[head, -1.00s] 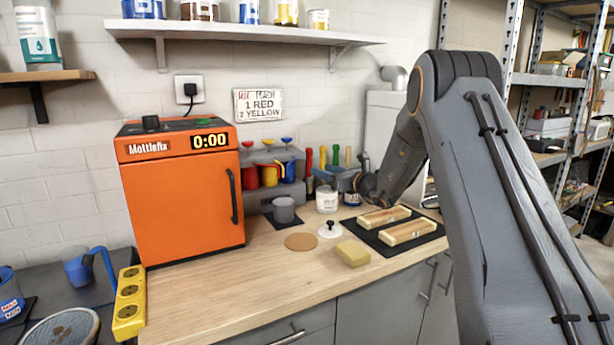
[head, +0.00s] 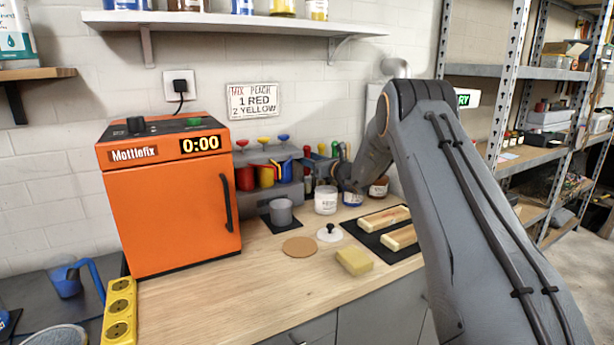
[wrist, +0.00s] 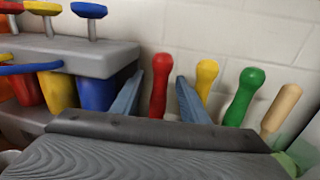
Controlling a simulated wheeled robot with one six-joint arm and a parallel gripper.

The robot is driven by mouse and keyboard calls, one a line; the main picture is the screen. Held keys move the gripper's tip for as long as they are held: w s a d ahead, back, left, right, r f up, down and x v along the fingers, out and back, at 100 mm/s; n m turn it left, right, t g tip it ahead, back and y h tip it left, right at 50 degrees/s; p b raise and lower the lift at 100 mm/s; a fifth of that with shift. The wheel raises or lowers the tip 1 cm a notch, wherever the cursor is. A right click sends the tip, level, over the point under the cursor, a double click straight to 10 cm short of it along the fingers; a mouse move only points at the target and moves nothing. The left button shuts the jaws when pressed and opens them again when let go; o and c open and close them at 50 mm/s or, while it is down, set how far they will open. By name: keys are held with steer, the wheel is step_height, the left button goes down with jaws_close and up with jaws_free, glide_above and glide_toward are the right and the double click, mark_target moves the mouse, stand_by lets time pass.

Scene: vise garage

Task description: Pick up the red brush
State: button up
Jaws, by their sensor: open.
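The red brush (wrist: 160,85) shows only its upright red handle in the wrist view; its lower end is hidden behind my gripper body. My gripper (wrist: 159,78) is open, with one blue-grey finger on each side of the red handle. I cannot tell whether either finger touches it. A yellow handle (wrist: 206,80) stands just right of the right finger, partly hidden by it. In the head view the red handle (head: 307,152) is small and partly covered near my gripper.
A green handle (wrist: 244,97) and a wooden handle (wrist: 281,108) stand further right. A grey rack with red, yellow and blue cups (wrist: 98,92) is close on the left. The white wall is behind. A white jar (head: 326,200) stands in front on the bench.

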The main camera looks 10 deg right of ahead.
steer(key=shift+w+a, duration=0.1)
steer(key=shift+w, duration=0.2)
jaws_close()
steer(key=shift+r, duration=0.1)
